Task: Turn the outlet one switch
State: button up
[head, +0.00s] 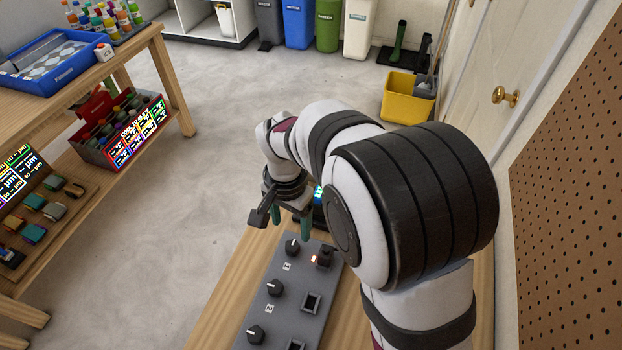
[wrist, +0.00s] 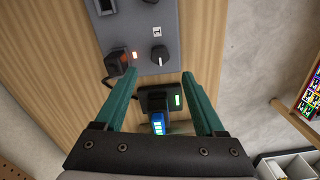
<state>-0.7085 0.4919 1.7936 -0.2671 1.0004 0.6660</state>
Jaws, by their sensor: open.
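A grey outlet panel (head: 285,318) lies on the wooden table with several black knobs and square sockets. The switch of outlet one, a black knob (head: 292,246) with a white mark, is at its far end beside the label "1"; it also shows in the wrist view (wrist: 160,55). A dark plug (head: 325,256) sits in outlet one, with a red light lit beside it (wrist: 134,55). My gripper (wrist: 159,74) is open, with teal fingers. In the wrist view the knob appears between and just past the fingertips, apart from both.
A black device (wrist: 157,100) with a lit blue and green display stands near the panel's far end, partly hidden by my arm in the head view. A second knob (head: 273,288) and an empty socket (head: 311,302) are nearer. A pegboard wall (head: 575,170) stands right.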

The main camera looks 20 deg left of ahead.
aim_at(293, 244)
notch_tip(293, 244, down, 8)
jog(key=shift+r, duration=0.2)
grip_shut()
